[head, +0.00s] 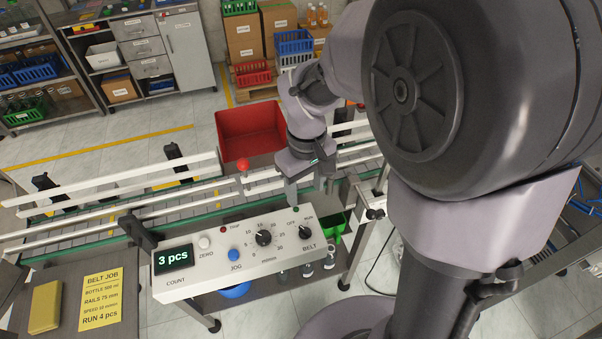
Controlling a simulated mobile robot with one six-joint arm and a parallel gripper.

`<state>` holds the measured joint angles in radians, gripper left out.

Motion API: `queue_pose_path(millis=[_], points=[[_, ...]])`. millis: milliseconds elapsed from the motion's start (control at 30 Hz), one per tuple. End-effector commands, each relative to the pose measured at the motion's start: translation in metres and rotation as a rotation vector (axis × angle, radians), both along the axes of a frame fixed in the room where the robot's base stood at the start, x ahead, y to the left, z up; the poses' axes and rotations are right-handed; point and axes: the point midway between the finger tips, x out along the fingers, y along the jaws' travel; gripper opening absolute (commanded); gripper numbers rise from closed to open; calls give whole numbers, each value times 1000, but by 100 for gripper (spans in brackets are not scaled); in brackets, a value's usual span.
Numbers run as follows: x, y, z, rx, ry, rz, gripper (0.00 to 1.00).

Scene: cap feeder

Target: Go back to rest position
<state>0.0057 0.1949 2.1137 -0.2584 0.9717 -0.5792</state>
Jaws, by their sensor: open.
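My gripper (309,190) points down just above the back right edge of the control panel (190,291). It is open, and I see nothing between its fingers. The panel is white, with a display (173,259) reading "3 pcs". It carries a black dial (263,238), a blue JOG button (233,255), a white ZERO button (204,242) and a black OFF/RUN knob (305,232) near the gripper. I cannot tell whether a fingertip touches the panel.
A conveyor (100,226) with white rails runs behind the panel. A red bin (250,133) stands beyond it, and a red ball-topped lever (243,165) rises near the belt. A yellow job card (101,298) reads "RUN 4 pcs". Shelves and boxes line the back.

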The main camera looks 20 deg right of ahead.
Motion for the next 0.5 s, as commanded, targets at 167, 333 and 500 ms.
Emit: queue_pose_path(millis=[167,333,500], points=[[-3,1,0,4,-16,-20,54],[-48,16,5,94,-200,-274,54],[-108,33,-6,251,-368,-551,54]])
